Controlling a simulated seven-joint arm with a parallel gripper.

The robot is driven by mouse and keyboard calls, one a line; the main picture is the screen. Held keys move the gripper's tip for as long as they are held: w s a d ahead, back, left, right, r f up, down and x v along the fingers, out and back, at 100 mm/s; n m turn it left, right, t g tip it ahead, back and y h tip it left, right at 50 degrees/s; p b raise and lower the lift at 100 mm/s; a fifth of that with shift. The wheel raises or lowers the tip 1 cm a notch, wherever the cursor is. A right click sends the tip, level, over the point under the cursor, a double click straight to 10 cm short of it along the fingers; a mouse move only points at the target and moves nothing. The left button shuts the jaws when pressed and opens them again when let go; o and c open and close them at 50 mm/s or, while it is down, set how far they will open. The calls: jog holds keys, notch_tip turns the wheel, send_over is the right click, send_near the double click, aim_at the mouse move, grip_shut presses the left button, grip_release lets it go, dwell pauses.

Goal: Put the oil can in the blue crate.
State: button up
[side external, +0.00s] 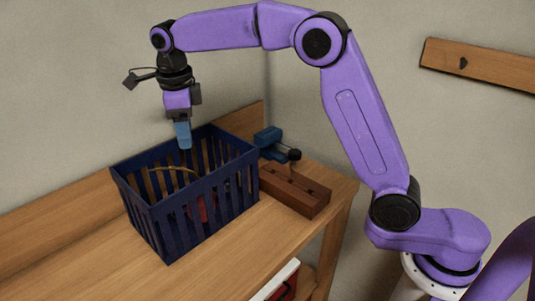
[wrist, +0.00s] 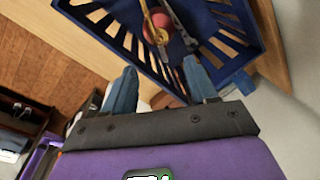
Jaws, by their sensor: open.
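The blue crate (side external: 190,215) stands on the wooden bench; its slatted wall also shows in the wrist view (wrist: 108,28). Inside it is a red thing (side external: 207,207) with a thin brass-coloured curved part (side external: 172,169), which looks like the oil can. In the wrist view the red body (wrist: 158,28) and the brass part lie inside the crate walls. The slats hide much of it in the side view. My gripper (side external: 184,145) points down at the crate's opening, near its back rim. In the wrist view its blue fingers (wrist: 158,70) are apart with nothing held between them.
A wooden block with holes (side external: 295,190) and a blue vise-like tool (side external: 268,138) sit right of the crate. A grey tool-like part (wrist: 180,22) shows beside the red body. The bench (side external: 75,262) is clear at front left. A wooden rail (side external: 478,65) is on the wall.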

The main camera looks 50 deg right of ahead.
jog(key=s+d+f+m, duration=0.3)
jog(key=s+d+m, duration=0.2)
jog(key=s+m, duration=0.6)
jog(key=s+d+f+m+y, duration=0.1)
jog(key=s+d+f+m, duration=0.2)
jog(key=s+m, duration=0.9)
jog(key=s+d+f+m+g, duration=0.1)
jog(key=s+d+f+m, duration=0.1)
jog(key=s+d+m, duration=0.4)
jog(key=s+m, duration=0.5)
jog(key=s, duration=0.3)
jog(key=shift+d+f+m, duration=0.4)
